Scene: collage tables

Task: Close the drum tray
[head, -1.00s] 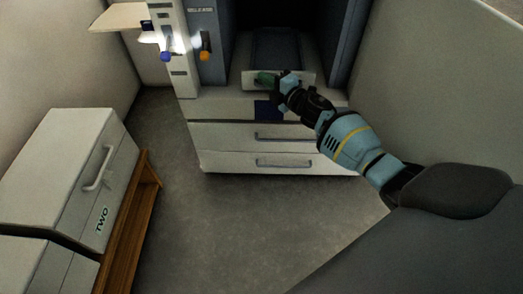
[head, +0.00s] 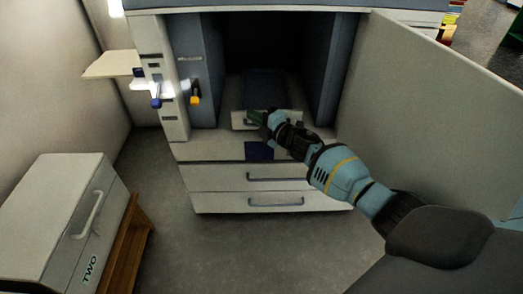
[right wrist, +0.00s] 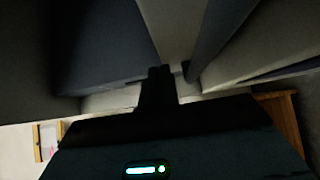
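The drum tray (head: 266,86) is a dark blue tray with a pale front (head: 239,122), low in the dark opening of the large printer-like machine. A green handle (head: 254,117) shows on its front. My right gripper (head: 263,128) is at this front, overlapping the right part of the green handle. Whether its fingers touch or grip the handle cannot be made out. In the right wrist view the dark gripper parts (right wrist: 160,85) are in deep shadow and hide the handle. My left gripper is not in view.
Two closed drawers (head: 220,179) lie below the opening. A blue lever (head: 155,93) and an orange lever (head: 195,93) stick out at left. A large pale panel (head: 435,110) stands at right. A white cabinet marked TWO (head: 60,215) stands left. The floor (head: 240,245) between is clear.

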